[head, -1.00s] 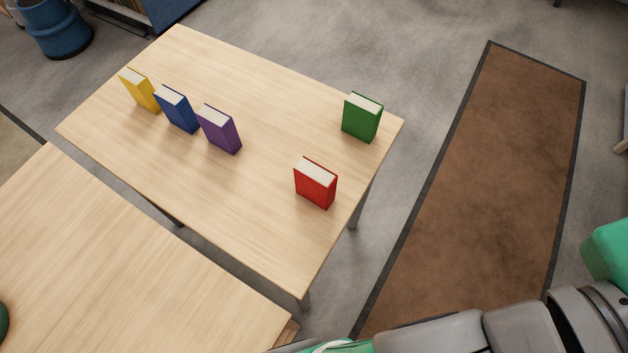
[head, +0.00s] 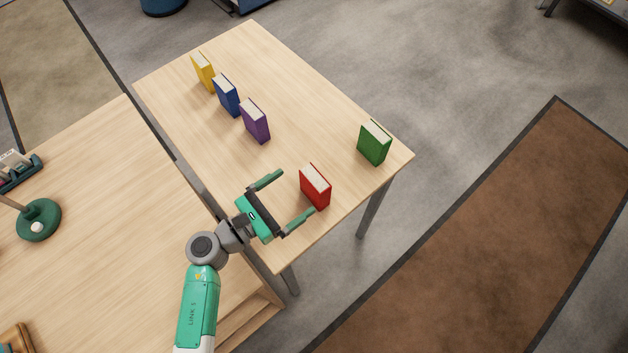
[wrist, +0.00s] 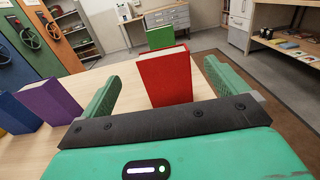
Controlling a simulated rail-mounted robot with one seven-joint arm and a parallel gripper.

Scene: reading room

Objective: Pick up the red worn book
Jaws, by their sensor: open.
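The red book (head: 315,187) stands upright near the right edge of the light wooden table (head: 285,215). My gripper (head: 290,197) is open and empty, with its fingers spread and pointing toward the book from the left. In the head view the near fingertip overlaps or lies close by the book's lower edge; I cannot tell if it touches. In the wrist view the red book (wrist: 165,78) stands ahead between the two green fingers, nearer the right one. Whether it is worn cannot be told.
A green book (head: 374,143) stands behind the red one. Purple (head: 255,121), blue (head: 226,96) and yellow (head: 203,72) books stand in a row farther left. A second table (head: 100,200) with a green lamp base (head: 38,220) lies at left. The table's middle is clear.

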